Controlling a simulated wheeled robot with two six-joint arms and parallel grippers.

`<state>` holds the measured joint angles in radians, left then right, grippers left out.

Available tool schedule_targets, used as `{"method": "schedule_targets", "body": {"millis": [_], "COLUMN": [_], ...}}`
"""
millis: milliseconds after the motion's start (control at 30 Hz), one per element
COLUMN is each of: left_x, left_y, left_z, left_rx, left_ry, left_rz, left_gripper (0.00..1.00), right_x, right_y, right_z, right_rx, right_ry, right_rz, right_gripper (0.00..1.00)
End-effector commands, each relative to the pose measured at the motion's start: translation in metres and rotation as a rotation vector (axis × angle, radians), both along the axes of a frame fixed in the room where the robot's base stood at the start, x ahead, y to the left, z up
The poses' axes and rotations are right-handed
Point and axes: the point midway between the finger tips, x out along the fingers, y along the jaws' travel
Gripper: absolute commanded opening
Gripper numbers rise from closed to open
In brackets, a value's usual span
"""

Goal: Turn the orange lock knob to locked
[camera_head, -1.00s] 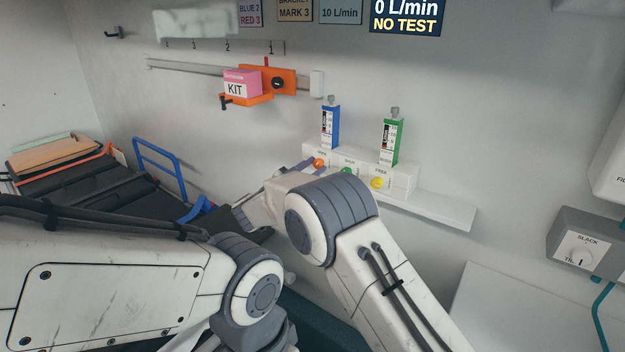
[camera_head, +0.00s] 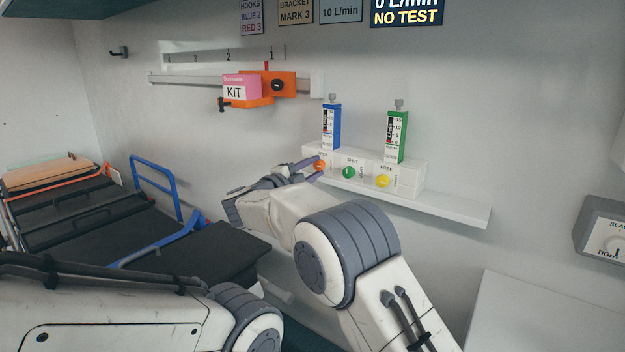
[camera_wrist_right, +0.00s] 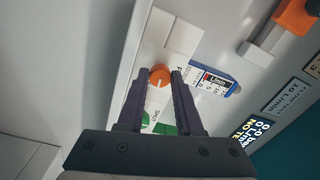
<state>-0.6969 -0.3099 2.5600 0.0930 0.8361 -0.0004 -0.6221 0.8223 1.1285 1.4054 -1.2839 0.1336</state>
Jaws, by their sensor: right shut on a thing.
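The orange knob (camera_head: 319,165) is the leftmost of three knobs on a white block on the wall shelf. It also shows in the right wrist view (camera_wrist_right: 160,76), with a pale mark on its face. My right gripper (camera_head: 312,171) is shut on the orange knob, with one dark finger on each side in the right wrist view (camera_wrist_right: 160,80). The small lettering beside the knob is partly hidden and too small to read surely. My left arm shows at the lower left, but its gripper is out of view.
A green knob (camera_head: 348,172) and a yellow knob (camera_head: 383,181) sit to the right on the same white block (camera_head: 410,181). Blue (camera_head: 331,125) and green (camera_head: 396,135) flow meters stand above. A pink kit box (camera_head: 240,88) sits on an orange bracket. The shelf's right end (camera_head: 460,209) is bare.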

Motion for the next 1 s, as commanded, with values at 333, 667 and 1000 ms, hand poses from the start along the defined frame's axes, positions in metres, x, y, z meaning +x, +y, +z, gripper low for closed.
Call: {"method": "schedule_targets", "body": {"millis": [333, 667, 1000], "left_x": [0.0, 0.0, 0.0], "left_y": [0.0, -0.0001, -0.0001], "left_z": [-0.0152, -0.0158, -0.0158], "left_rx": [0.0, 0.0, 0.0], "left_ry": [0.0, 0.0, 0.0], "left_rz": [0.0, 0.0, 0.0], "left_gripper": [0.5, 0.5, 0.5], "right_x": [-0.0005, -0.0006, -0.0004], "right_y": [0.0016, 0.0017, 0.0012], "right_z": [-0.0013, -0.0007, -0.0008], "right_rx": [0.095, 0.109, 0.107], "right_ry": [-0.068, -0.077, -0.076], "right_rz": [0.002, 0.002, 0.001], "right_gripper": [0.0, 0.0, 0.64]}}
